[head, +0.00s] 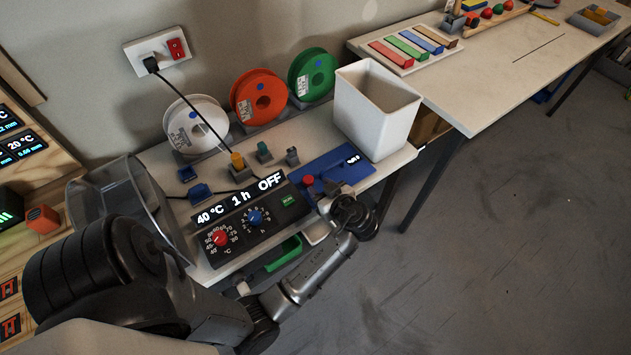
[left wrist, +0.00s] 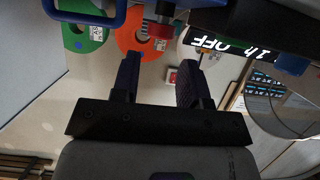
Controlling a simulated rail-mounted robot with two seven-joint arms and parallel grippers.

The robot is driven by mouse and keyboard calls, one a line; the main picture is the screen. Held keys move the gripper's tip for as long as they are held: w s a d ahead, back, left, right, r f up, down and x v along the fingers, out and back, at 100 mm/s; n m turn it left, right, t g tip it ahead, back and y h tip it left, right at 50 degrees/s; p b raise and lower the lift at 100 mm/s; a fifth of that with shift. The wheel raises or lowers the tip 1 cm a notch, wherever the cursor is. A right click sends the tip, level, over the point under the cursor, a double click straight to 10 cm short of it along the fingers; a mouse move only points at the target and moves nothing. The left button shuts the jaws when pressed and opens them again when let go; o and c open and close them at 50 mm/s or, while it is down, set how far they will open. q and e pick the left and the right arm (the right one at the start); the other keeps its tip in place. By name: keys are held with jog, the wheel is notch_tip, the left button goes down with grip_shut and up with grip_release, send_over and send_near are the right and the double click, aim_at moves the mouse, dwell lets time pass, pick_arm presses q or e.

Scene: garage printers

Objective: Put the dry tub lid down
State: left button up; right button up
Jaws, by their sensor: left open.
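A clear plastic tub-shaped piece (head: 120,205) stands at the left of the dryer's black control panel (head: 250,222). I cannot tell whether it is the tub, its lid or both. A clear round edge (left wrist: 262,110) also shows at the right of the left wrist view. The panel reads 40 °C, 1 h, OFF. My left gripper (left wrist: 160,75) is open, with nothing between its fingers. In the head view it is by the bench's front edge, right of the panel, its fingers mostly hidden. My right gripper is out of view.
A red knob (head: 308,180) and a blue unit with a small display (head: 335,165) are close to the left gripper. A white bin (head: 375,110) stands at the right end. White (head: 196,125), orange (head: 259,97) and green spools (head: 312,74) line the back. Open floor lies right.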

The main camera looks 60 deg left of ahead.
pick_arm(q)
jog(key=shift+d+r, duration=0.1)
jog(key=shift+d, duration=0.2)
